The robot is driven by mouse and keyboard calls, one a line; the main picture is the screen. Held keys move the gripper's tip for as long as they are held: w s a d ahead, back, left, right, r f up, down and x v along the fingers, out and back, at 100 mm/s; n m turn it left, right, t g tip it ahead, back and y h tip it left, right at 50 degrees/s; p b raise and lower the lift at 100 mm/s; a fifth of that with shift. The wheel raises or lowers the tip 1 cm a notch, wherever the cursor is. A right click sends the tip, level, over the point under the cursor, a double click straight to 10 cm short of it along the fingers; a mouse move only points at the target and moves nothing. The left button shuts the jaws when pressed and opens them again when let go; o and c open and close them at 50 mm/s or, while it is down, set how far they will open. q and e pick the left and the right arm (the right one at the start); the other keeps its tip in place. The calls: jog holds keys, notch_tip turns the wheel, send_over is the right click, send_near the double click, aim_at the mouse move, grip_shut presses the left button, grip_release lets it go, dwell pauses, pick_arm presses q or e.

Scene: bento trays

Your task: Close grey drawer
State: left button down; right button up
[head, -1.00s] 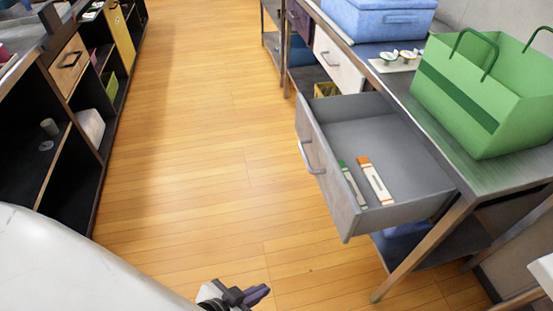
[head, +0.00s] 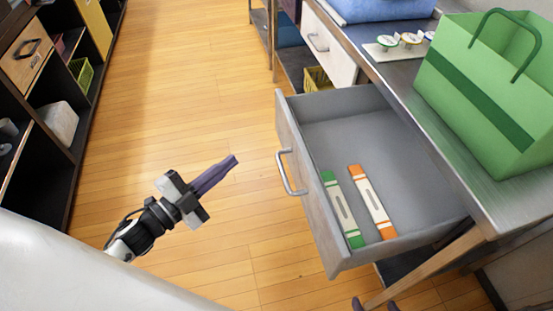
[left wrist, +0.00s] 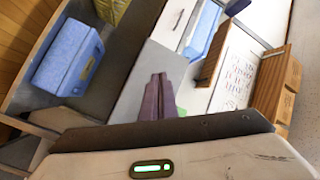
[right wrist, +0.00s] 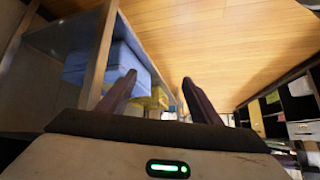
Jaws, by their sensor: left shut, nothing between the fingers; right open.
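The grey drawer (head: 350,110) is pulled well out from under the metal counter on the right in the head view. Its front panel (head: 309,200) has a metal bar handle (head: 287,172). A green-ended packet (head: 341,208) and an orange-ended packet (head: 371,201) lie inside. My left gripper (head: 235,158) is shut and empty, left of the handle and apart from it; its closed fingers also show in the left wrist view (left wrist: 158,80). My right gripper (head: 375,304) barely shows at the bottom edge, below the drawer. It is open and empty in the right wrist view (right wrist: 158,82).
A green bag (head: 480,95) stands on the counter (head: 455,165), beside a small tray of cups (head: 392,50) and a blue box (head: 370,8). A dark shelf unit (head: 50,170) stands on the left. The wooden floor (head: 190,80) between is clear.

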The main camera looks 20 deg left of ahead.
pick_arm(q)
jog(key=s+r+m+g+h+b, duration=0.1)
jog(key=r+m+g+h+b, duration=0.1)
jog(key=m+g+h, duration=0.65)
jog(key=m+t, duration=0.2)
jog(key=m, duration=0.3)
send_near(291, 153)
jog(key=shift+y, duration=0.35)
jog(key=x, duration=0.6)
jog(key=shift+w+d+r, duration=0.1)
jog(key=shift+d+r, duration=0.05)
jog(key=shift+d, duration=0.05)
jog(key=shift+d+p, duration=0.1)
jog(key=shift+p, duration=0.2)
